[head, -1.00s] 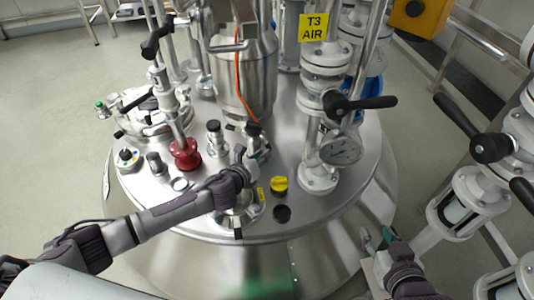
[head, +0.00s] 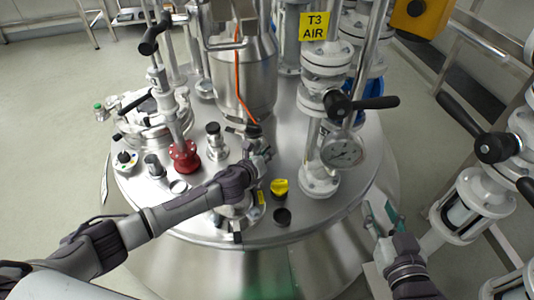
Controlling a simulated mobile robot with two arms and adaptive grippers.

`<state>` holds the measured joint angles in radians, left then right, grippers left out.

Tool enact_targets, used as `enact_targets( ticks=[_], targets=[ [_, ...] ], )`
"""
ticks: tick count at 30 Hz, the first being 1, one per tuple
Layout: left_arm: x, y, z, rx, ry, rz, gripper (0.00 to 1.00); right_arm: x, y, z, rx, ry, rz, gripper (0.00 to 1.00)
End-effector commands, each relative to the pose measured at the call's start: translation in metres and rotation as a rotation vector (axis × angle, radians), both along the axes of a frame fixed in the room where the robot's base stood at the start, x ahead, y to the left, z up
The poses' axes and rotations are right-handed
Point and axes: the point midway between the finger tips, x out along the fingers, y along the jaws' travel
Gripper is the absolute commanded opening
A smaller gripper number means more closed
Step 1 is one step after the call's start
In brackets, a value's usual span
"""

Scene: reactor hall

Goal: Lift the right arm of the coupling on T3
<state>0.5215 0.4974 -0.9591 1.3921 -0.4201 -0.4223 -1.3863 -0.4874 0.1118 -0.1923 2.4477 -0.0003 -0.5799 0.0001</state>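The coupling (head: 238,211) stands on the front part of the steel vessel top, under the yellow T3 AIR sign (head: 314,26). It is partly hidden by my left wrist. A yellow tag shows on its right side, and small dark ends show at its left and front. My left gripper (head: 264,154) is just above and behind the coupling; its fingers are small against the metal, and their gap is unclear. The coupling's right arm cannot be made out clearly. My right gripper (head: 383,213) is open and empty beside the vessel's right edge, well apart from the coupling.
A yellow cap (head: 279,188) and a dark cap (head: 282,216) sit right of the coupling. A pressure gauge (head: 341,150) and black-handled valve (head: 340,103) stand farther right. A red fitting (head: 185,156) is left. A steel canister (head: 243,80) stands behind.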

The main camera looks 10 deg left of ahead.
Motion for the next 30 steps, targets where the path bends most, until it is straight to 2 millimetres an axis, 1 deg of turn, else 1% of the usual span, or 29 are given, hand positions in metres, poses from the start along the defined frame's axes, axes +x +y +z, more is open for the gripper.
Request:
enact_targets(
  ticks=[8, 14, 22, 30],
  targets=[
    [0.000, -0.001, 0.001, -0.011, 0.000, 0.000, 0.00, 0.000, 0.000, 0.000, 0.000, 0.000, -0.001, 0.40],
    [0.000, -0.003, 0.002, -0.076, 0.006, 0.000, 0.00, 0.000, 0.000, 0.000, 0.001, -0.005, 0.000, 0.40],
    [-0.001, -0.010, 0.006, -0.272, 0.026, 0.001, 0.00, 0.002, 0.002, 0.007, 0.013, -0.051, 0.003, 0.40],
    [-0.002, -0.017, 0.014, -0.529, 0.049, 0.002, 0.00, 0.007, 0.008, 0.035, 0.053, -0.209, 0.016, 0.40]
  ],
)
